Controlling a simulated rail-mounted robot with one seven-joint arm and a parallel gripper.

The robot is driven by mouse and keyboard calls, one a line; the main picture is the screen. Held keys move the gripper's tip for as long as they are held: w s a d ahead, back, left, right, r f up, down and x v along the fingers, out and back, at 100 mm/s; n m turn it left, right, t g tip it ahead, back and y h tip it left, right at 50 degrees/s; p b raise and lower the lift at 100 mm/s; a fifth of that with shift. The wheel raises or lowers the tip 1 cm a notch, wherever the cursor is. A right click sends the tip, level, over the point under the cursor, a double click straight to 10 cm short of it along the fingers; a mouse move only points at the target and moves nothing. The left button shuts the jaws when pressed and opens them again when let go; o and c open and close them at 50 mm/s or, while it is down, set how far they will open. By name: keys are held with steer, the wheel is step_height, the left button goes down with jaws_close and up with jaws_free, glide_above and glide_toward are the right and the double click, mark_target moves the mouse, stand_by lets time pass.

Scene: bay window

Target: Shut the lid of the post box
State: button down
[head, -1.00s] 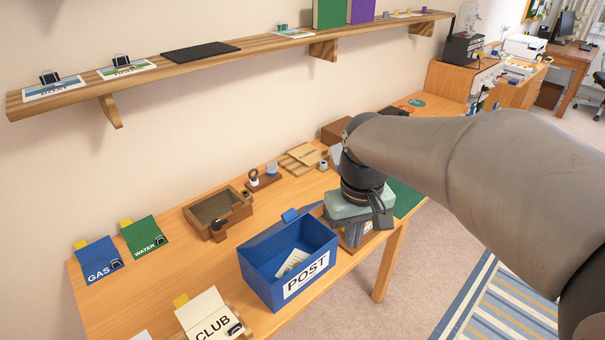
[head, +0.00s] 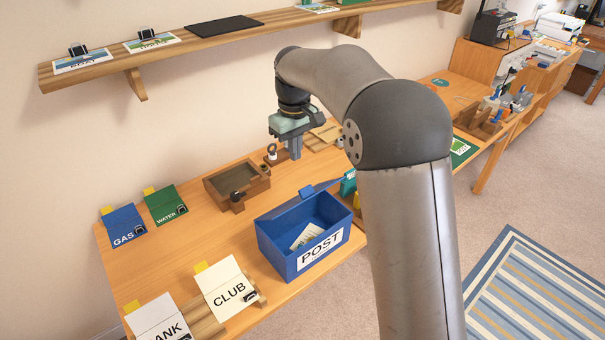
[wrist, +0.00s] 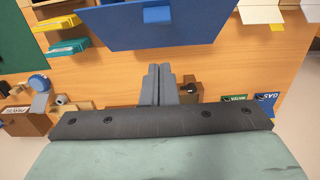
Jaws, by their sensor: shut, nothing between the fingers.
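The blue post box (head: 300,258) stands on the wooden desk with its white POST label facing front. Its top is open, and a card or letter (head: 306,236) lies inside. The lid hangs open at the back; its small blue tab (head: 307,191) shows there in the head view. In the wrist view a broad blue panel with a tab, which looks like the lid (wrist: 110,32), fills the top. My gripper (head: 295,155) is shut and empty, pointing down above the desk behind the box, apart from the lid. Its fingertips (wrist: 160,72) appear just below the panel's edge in the wrist view.
A wooden tray (head: 237,185) sits left of my gripper, with a small stamp stand (head: 277,156) behind. GAS (head: 124,225), WATER (head: 166,204) and CLUB (head: 229,287) folders lie to the left. A wall shelf (head: 240,35) runs above. A teal item (head: 348,183) stands right of the box.

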steer(key=f, duration=0.1)
steer(key=s+d+f, duration=0.1)
steer(key=f, duration=0.1)
steer(key=f+p, duration=0.1)
steer(key=f, duration=0.1)
steer(key=shift+s+d+f, duration=0.15)
steer(key=shift+s, duration=0.15)
steer(key=shift+s+d+f, duration=0.3)
steer(key=shift+s+f, duration=0.05)
steer(key=shift+f, duration=0.2)
steer(key=shift+f, duration=0.1)
